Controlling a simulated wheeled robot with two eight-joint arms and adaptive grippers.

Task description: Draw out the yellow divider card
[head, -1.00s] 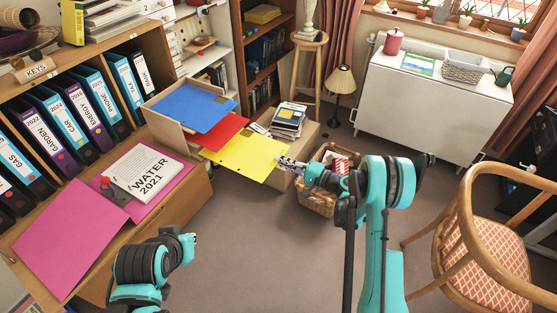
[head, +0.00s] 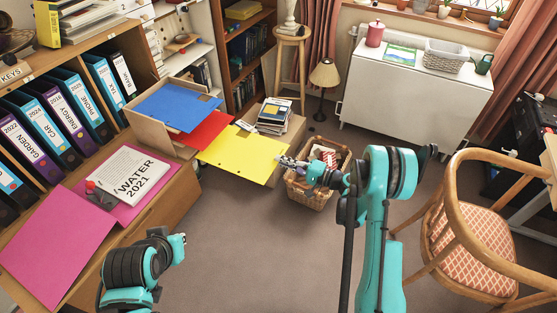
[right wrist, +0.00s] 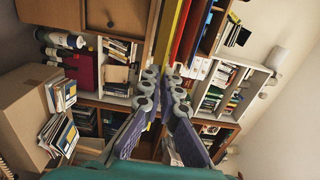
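The yellow divider card (head: 243,154) lies flat in the air in the head view, to the right of the beige file box (head: 143,122). A red card (head: 208,132) and a blue card (head: 178,106) stick out of that box. My right gripper (head: 284,161) is at the yellow card's right edge and appears shut on it. In the right wrist view the yellow card (right wrist: 164,32) runs edge-on to the nearly closed fingertips (right wrist: 160,78). The yellow card's inner edge is partly hidden by the red card. My left gripper (head: 182,241) is low, away from the cards; its fingers are unclear.
A cardboard box (head: 291,137) with magazines (head: 273,114) on it stands behind the yellow card. A wicker basket (head: 318,192) stands on the floor by my right gripper. A wooden chair (head: 475,235) is at right. Open floor (head: 255,240) lies in front.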

